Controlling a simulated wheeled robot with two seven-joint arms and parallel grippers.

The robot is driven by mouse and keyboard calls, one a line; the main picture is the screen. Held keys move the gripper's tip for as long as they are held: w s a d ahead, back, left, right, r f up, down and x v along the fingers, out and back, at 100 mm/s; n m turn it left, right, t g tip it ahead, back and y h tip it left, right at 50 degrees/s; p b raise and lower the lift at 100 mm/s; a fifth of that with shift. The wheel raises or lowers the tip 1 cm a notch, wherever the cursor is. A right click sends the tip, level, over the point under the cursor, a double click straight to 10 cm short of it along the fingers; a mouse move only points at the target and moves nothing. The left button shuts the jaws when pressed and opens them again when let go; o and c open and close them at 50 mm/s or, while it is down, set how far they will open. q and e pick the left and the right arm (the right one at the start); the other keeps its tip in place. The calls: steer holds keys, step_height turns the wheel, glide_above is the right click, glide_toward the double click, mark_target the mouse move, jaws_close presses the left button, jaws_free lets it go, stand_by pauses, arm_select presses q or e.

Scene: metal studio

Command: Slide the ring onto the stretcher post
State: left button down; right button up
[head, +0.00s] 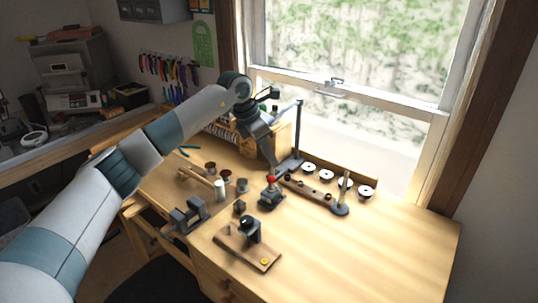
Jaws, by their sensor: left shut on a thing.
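My left gripper (272,163) reaches down from the upper left over the back middle of the bench. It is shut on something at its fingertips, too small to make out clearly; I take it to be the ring. A slim, upright metal post on a round dark base, which looks like the stretcher post (346,186), stands to the right of the gripper and apart from it. Its upper end looks bare. My right gripper is not in view.
A red-topped dark tool (270,196) stands just below the gripper. A tall dark stand (299,130) rises behind it. A wooden block with holes (306,190) and several pale discs (326,174) lie left of the post. The bench's right front (370,255) is clear.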

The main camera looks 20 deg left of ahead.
arm_select(q)
steer(key=c, duration=1.6)
jaws_free()
steer(key=shift+o, duration=0.2)
steer(key=b+v, duration=0.5)
steer(key=v, duration=1.2)
steer(key=shift+r+b, duration=0.25)
steer(key=shift+b, duration=0.15)
